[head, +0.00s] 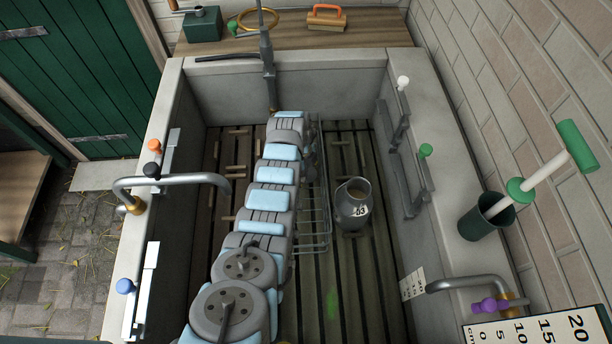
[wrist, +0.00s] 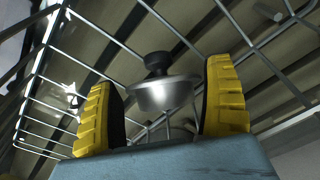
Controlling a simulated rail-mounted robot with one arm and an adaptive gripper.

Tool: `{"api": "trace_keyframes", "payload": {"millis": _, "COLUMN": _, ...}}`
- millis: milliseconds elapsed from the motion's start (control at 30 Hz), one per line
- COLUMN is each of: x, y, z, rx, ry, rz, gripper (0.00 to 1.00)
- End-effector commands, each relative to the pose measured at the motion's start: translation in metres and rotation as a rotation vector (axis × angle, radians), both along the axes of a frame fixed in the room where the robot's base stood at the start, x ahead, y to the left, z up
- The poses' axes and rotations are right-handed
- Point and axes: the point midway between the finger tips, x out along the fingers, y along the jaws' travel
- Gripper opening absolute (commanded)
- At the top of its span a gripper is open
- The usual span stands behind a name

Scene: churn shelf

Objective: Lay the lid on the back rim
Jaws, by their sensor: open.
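The lid (wrist: 163,94), a small silver piece with a black knob, shows in the wrist view between my fingers, with a narrow gap on each side. My gripper (wrist: 165,100) has two yellow ridged fingers and is open around the lid without visible contact. The wire rack (wrist: 80,75) surrounds this spot; in the head view the rack (head: 312,190) stands on the trough floor beside my arm. The lid and my fingers are hidden in the head view. The back rim (head: 330,56) is the pale top edge of the trough's far wall.
A metal churn (head: 353,204) marked 03 stands on the slatted floor right of the rack. A dark bar (head: 228,57) lies on the rim's left part, and a grey upright post (head: 267,65) stands near it. The rim right of the post looks clear. Curved pipes (head: 170,182) line the side walls.

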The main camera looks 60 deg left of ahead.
Motion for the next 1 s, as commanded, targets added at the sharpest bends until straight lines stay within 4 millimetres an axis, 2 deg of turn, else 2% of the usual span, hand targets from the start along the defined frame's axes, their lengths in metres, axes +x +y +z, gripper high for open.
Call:
{"api": "trace_keyframes", "payload": {"millis": 167, "x": 0.0016, "y": -0.0005, "z": -0.0127, "rx": 0.003, "ry": -0.001, "rz": -0.002, "gripper": 0.81}}
{"api": "trace_keyframes", "payload": {"millis": 433, "x": 0.0016, "y": -0.0006, "z": -0.0131, "rx": 0.003, "ry": -0.001, "rz": -0.002, "gripper": 0.80}}
{"api": "trace_keyframes", "payload": {"millis": 600, "x": 0.0017, "y": -0.0005, "z": -0.0129, "rx": 0.003, "ry": -0.001, "rz": -0.002, "gripper": 0.35}}
{"api": "trace_keyframes", "payload": {"millis": 1000, "x": 0.0018, "y": -0.0003, "z": -0.0121, "rx": 0.003, "ry": -0.001, "rz": -0.002, "gripper": 0.32}}
